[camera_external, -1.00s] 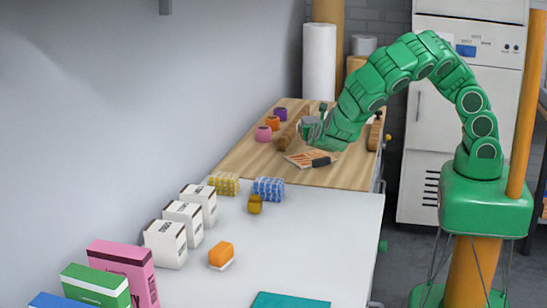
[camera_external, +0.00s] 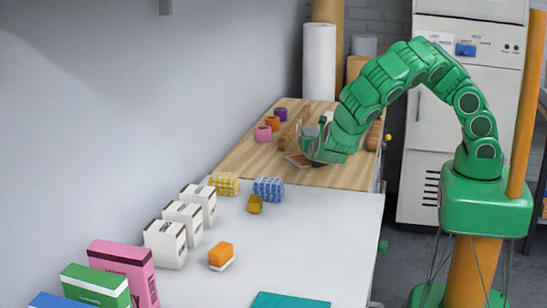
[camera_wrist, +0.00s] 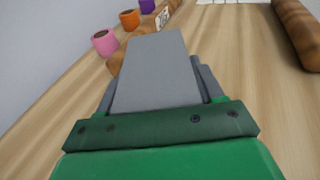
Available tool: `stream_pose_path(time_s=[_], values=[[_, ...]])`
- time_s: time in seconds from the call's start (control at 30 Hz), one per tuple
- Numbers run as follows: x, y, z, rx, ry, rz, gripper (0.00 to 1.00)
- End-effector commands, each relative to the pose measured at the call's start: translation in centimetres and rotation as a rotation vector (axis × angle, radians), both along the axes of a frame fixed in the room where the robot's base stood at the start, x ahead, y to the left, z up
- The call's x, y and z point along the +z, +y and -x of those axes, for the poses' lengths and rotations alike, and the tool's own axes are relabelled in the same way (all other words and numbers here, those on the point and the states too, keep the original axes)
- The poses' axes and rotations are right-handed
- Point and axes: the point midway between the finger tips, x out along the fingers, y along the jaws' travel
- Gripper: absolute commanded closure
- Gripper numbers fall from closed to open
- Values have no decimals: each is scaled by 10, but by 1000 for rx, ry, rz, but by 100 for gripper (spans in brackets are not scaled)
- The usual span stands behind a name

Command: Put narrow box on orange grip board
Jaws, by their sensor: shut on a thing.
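My gripper (camera_external: 314,147) is over the far wooden worktop, low above the orange grip board (camera_external: 296,160). It hides most of the board; only the left edge shows in the external view. In the wrist view, the jaws (camera_wrist: 152,75) are shut around a flat grey-faced thing, which I take to be the narrow box (camera_wrist: 150,62). Its far face and lower end are hidden. I cannot tell whether it touches the board, and the board does not show clearly in the wrist view.
Pink (camera_external: 263,133), orange (camera_external: 272,124) and purple (camera_external: 281,114) rolls stand left on the wooden worktop (camera_external: 240,157). Brown wooden pieces (camera_wrist: 298,32) lie on both sides. Patterned blocks (camera_external: 268,189) and white cartons (camera_external: 166,243) stand on the nearer white table (camera_external: 310,235).

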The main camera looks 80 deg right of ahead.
Motion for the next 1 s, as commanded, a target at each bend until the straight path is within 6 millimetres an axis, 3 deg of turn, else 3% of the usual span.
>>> stream_pose_path(time_s=[0.03, 0.2, 0.6, 1.0], values=[[0, 0, 0, 0, 0, 0, 31], [0, 0, 0, 0, 0, 0, 9], [4, 1, 0, 2, 0, 0, 9], [10, 39, 15, 4, 0, -2, 9]])
